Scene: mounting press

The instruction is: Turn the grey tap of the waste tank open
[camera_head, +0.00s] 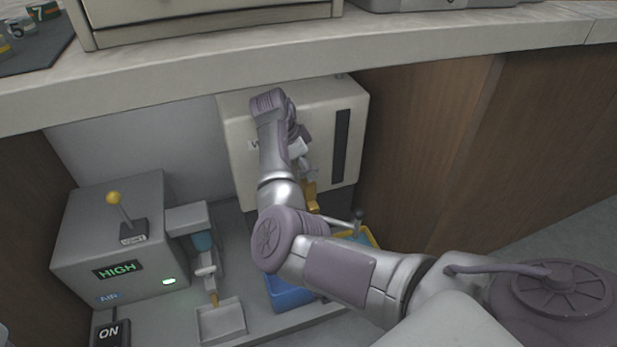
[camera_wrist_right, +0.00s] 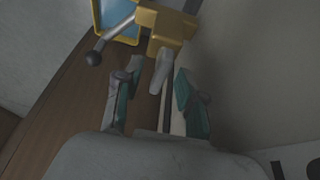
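The waste tank (camera_head: 240,125) is a cream box under the counter, its label mostly hidden by my right arm. Its tap has a brass-yellow body (camera_wrist_right: 168,28), partly visible in the head view (camera_head: 311,194). A grey handle (camera_wrist_right: 162,72) projects from the body towards my right gripper. My right gripper (camera_wrist_right: 158,82) is open, with teal-padded fingers on either side of the handle; a gap shows on both sides. In the head view the gripper (camera_head: 303,155) is at the tank front, largely hidden by my arm. My left gripper is not in view.
A grey lever with a dark ball end (camera_wrist_right: 93,58) sticks out beside the tap. A grey machine (camera_head: 110,240) with a yellow-knobbed lever reads HIGH at left. The counter edge (camera_head: 180,85) overhangs; wooden panels (camera_head: 430,140) are right.

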